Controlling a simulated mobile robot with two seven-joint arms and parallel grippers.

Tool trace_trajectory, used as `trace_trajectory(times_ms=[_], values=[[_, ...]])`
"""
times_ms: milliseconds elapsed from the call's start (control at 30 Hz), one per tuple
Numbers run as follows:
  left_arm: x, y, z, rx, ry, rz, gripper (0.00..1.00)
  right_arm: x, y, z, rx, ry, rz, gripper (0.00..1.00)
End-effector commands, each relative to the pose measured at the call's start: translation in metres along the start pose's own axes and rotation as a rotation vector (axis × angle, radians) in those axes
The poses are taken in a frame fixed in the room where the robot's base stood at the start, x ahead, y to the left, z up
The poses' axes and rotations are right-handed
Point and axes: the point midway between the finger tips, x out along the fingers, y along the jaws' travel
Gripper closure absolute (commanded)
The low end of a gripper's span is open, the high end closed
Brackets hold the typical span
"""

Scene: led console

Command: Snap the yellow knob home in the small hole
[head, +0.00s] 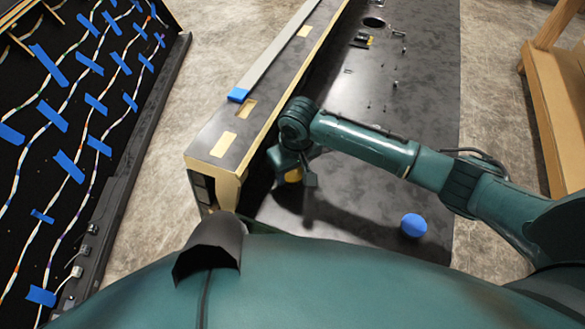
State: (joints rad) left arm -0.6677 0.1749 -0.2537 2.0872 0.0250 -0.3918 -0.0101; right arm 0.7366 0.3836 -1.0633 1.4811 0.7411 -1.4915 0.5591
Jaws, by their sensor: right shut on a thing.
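My right gripper (297,181) points down over the near left part of the dark console panel (349,213). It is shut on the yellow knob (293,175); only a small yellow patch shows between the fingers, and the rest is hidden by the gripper. I cannot tell whether the knob touches the panel. I cannot make out the small hole; the panel under the gripper is covered by it and its shadow. My left gripper is not in view.
A blue round knob (413,225) sits on the panel right of the gripper. A raised wood-edged ledge (213,138) runs along the panel's left side. A large round hole (374,22) and several small fittings are farther back. A wired black board (70,130) stands left.

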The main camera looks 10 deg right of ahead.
Motion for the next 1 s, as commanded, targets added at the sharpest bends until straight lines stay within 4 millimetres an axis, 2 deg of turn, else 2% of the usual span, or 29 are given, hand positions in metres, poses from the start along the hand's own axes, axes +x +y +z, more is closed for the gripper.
trace_trajectory(times_ms=[1000], values=[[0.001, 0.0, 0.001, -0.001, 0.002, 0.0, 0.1, 0.012, 0.0, 0.002, 0.0, 0.001, 0.0, 0.74]])
